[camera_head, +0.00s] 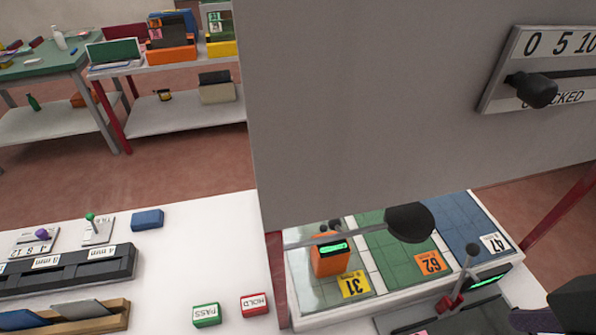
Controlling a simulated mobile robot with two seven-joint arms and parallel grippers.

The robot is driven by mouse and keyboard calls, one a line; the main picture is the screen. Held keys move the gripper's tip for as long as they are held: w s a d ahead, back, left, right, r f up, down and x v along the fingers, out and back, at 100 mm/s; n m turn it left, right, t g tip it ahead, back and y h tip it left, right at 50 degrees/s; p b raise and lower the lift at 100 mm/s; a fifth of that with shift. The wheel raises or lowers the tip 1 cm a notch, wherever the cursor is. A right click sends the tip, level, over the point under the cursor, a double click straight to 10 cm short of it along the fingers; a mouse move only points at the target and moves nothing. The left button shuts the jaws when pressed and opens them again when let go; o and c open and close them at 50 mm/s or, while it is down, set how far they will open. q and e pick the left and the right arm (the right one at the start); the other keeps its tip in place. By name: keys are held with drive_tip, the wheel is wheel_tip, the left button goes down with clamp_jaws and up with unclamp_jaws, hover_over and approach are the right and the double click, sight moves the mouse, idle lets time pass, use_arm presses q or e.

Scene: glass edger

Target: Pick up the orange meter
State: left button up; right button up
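The orange meter (328,262) is a small orange box with a lit green display on its dark top. It stands upright on the pale left panel of the bench, just behind the yellow card marked 31 (354,284). A thin grey rod passes close to it in the picture, and dark knobs show behind it. I see neither of my grippers clearly, and none is at the meter. A dark shape at the bottom right corner is cut off, and I cannot tell what it is.
A large grey panel (380,100) hangs over the bench. A dark round knob (410,222) is right of the meter. Green PASS (206,314) and red HOLD (255,304) blocks lie on the white table.

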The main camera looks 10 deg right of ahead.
wheel_tip(320, 180, down, 11)
drive_tip(key=w+t+b, duration=0.1)
drive_tip(key=w+b, duration=0.1)
drive_tip(key=b, duration=0.5)
drive_tip(key=m+t+b, duration=0.1)
drive_tip(key=t+b, duration=0.8)
approach(331, 244)
drive_tip(key=w, duration=0.1)
drive_tip(key=shift+g+y, duration=0.3)
drive_tip(key=x, duration=0.6)
drive_tip(key=b+x, duration=0.1)
drive_tip(key=x, duration=0.2)
drive_tip(key=shift+w+d+f, duration=0.1)
drive_tip(key=shift+w+d, duration=0.1)
drive_tip(key=shift+d, duration=0.05)
use_arm(q)
wheel_tip(331, 244, down, 20)
drive_tip(key=shift+s+d+f, duration=0.15)
drive_tip(key=shift+s+f, duration=0.1)
drive_tip(key=shift+s, duration=0.05)
use_arm(e)
drive_tip(key=c, duration=1.2)
clamp_jaws()
